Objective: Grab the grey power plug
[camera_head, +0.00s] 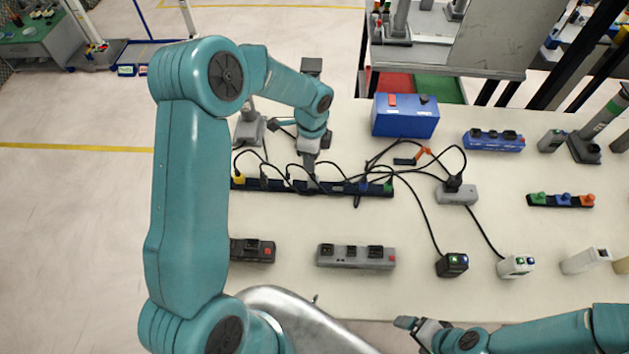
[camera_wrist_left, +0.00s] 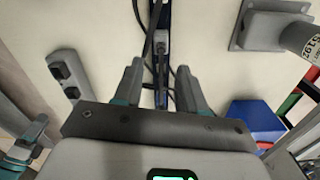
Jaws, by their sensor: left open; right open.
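A long dark blue power strip (camera_head: 335,189) lies on the table with several plugs in it, among them yellow, blue and green ones. In the left wrist view a grey plug (camera_wrist_left: 161,46) with a dark cable sits in the strip, ahead of and between my left fingers. My left gripper (camera_head: 311,172) is over the middle of the strip, pointing down; its open fingers also show in the left wrist view (camera_wrist_left: 160,78). They look apart from the plug. In the head view the gripper partly hides that plug. My right gripper (camera_head: 410,324) is open and empty at the table's front edge.
Black cables cross behind the strip to a grey socket box (camera_head: 457,194). A blue box (camera_head: 405,115) stands behind. A grey power strip (camera_head: 356,256) lies in front, a black box (camera_head: 452,264) and a white box (camera_head: 515,266) to the right.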

